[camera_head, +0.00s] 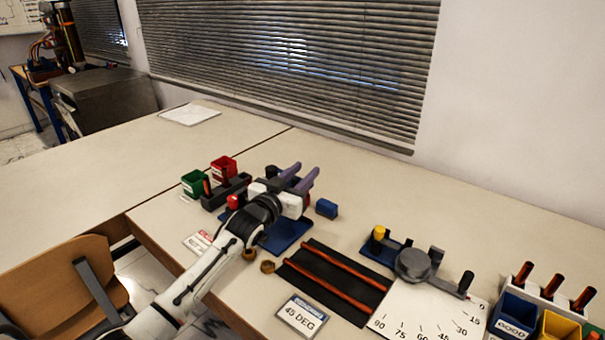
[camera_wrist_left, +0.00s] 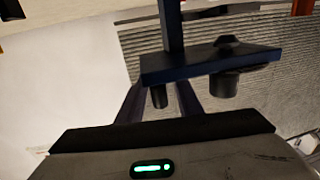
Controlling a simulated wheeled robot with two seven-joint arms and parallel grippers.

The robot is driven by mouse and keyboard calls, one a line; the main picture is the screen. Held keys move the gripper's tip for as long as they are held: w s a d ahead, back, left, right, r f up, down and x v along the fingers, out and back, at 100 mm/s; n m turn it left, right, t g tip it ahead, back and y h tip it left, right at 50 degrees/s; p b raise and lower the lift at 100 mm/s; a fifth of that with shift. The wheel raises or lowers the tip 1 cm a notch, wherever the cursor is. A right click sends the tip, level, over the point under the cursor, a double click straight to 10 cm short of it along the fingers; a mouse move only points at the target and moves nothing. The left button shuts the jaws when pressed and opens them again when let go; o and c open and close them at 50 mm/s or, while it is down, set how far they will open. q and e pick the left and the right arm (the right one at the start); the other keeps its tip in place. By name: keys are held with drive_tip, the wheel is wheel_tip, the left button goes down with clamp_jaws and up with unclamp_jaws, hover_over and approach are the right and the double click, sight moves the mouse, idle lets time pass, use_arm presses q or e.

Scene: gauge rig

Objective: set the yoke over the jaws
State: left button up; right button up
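My left gripper (camera_head: 292,172) reaches in from the left over a blue base plate (camera_head: 285,236). In the wrist view the fingers (camera_wrist_left: 160,103) also stand apart. A blue bar (camera_wrist_left: 210,64) with an upright post and dark round studs shows past them; I cannot tell whether they touch it. A dark grey fixture (camera_head: 226,192) stands left of the gripper, partly hidden by my arm. I cannot tell for certain which part is the yoke or the jaws. My right gripper is out of view.
A blue block (camera_head: 326,208) is right of the gripper.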

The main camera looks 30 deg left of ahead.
use_arm(q)
clamp_jaws()
drive_tip(key=a, duration=0.3)
drive_tip(key=a+b, duration=0.1)
drive_tip(key=a, duration=0.2)
drive_tip(key=a+b, duration=0.1)
drive_tip(key=a, duration=0.2)
drive_tip(key=shift+w, duration=0.35)
drive_tip(key=shift+a, duration=0.35)
drive_tip(key=shift+a+r, duration=0.1)
drive_tip(key=shift+a, duration=0.1)
unclamp_jaws()
drive_tip(key=shift+a, duration=0.1)
drive_tip(key=shift+s, duration=0.1)
